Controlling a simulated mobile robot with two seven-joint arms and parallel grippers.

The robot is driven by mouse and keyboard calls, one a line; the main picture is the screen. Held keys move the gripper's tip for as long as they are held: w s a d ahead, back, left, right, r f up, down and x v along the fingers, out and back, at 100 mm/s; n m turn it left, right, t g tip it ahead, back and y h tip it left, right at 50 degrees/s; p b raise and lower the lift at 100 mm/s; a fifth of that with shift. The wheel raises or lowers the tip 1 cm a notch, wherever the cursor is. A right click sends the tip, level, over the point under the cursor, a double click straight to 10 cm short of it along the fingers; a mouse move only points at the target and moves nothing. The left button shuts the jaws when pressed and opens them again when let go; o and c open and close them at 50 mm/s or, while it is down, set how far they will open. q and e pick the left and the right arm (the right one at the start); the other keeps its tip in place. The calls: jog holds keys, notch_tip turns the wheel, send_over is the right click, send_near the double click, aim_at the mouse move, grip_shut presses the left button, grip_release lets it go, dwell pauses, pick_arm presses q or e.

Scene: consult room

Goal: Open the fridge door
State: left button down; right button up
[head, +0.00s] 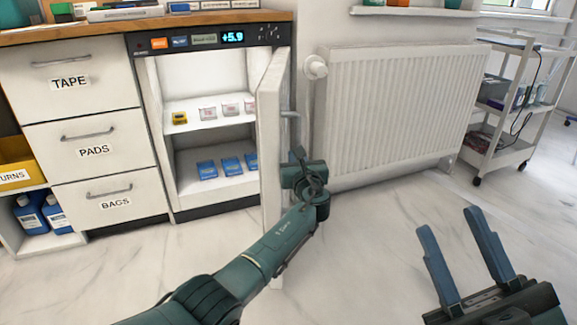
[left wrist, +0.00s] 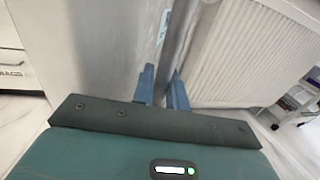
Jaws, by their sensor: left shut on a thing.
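The fridge (head: 205,75) is under the counter, and its white door (head: 271,100) stands wide open, seen nearly edge-on. Boxes show on its two shelves. The door handle (head: 290,115) is on the door's right-hand face, facing the radiator. My left gripper (head: 298,156) is at the handle, low on that face. In the left wrist view, its blue fingers (left wrist: 162,86) are shut on the grey handle bar (left wrist: 183,35), beside the door panel (left wrist: 90,45). The exact contact is partly hidden. My right gripper (head: 448,222) is open and empty above the floor at lower right.
A white radiator (head: 395,110) is on the wall right of the door, with a valve (head: 315,67) near the door. Labelled drawers (head: 80,145) stand left of the fridge. A white trolley (head: 500,150) is at far right. The marble floor (head: 370,260) in front is clear.

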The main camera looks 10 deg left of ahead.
pick_arm(q)
jog(key=shift+s+d+f, duration=0.1)
jog(key=shift+s+d, duration=0.1)
jog(key=shift+d, duration=0.35)
pick_arm(e)
jog(key=shift+s+r, duration=0.15)
pick_arm(q)
jog(key=c, duration=1.8)
grip_release()
jog(key=shift+o, duration=0.2)
jog(key=shift+a, duration=0.1)
pick_arm(e)
jog(key=shift+s, duration=0.1)
pick_arm(q)
jog(key=shift+a+r, duration=0.1)
jog(key=shift+r, duration=0.1)
jog(key=shift+s, duration=0.1)
pick_arm(e)
jog(key=shift+d+r, duration=0.1)
jog(key=shift+d, duration=0.05)
